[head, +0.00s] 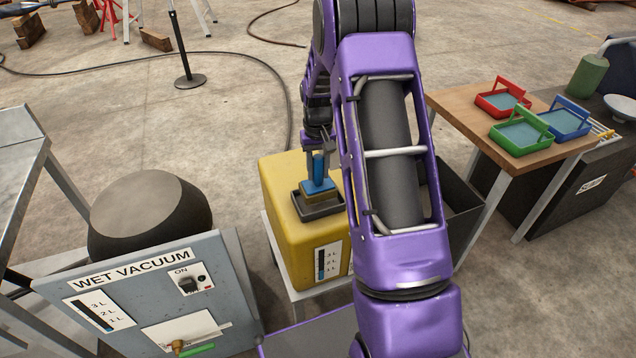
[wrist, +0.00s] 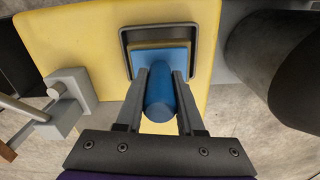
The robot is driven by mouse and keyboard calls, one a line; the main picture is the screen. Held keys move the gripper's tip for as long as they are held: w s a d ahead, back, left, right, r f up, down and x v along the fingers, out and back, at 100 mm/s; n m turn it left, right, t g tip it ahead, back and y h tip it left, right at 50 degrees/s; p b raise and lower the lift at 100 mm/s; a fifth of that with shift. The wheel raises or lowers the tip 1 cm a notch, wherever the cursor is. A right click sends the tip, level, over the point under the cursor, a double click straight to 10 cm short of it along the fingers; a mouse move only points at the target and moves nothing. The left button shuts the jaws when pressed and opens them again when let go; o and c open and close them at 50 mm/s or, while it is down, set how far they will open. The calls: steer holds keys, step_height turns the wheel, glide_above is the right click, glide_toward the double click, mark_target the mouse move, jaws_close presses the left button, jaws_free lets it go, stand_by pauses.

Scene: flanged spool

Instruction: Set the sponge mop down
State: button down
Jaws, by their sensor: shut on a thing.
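The sponge mop has a blue handle (wrist: 160,92), a blue plate (wrist: 178,57) and a yellowish sponge underneath. In the head view the mop (head: 319,178) stands upright at a dark grey tray (head: 330,208) on top of the yellow tank (head: 285,208). In the wrist view the sponge lies within the outline of the dark tray (wrist: 127,40); whether it touches the tray floor is hidden. My gripper (wrist: 160,85) is shut on the blue handle from above, one finger on each side.
A wet vacuum panel (head: 150,295) with a dark round drum (head: 150,215) stands left of the tank. A black bin (head: 455,195) stands to the right. A wooden table (head: 455,105) holds red, blue and green trays. Open concrete floor lies behind.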

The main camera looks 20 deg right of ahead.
mark_target(318, 180)
steer(key=shift+f, duration=1.75)
steer(key=shift+f+b, duration=0.15)
steer(key=shift+b, duration=0.2)
steer(key=c, duration=0.5)
jaws_free()
step_height(318, 180, up, 12)
steer(key=shift+r+p, duration=0.15)
steer(key=shift+p, duration=0.85)
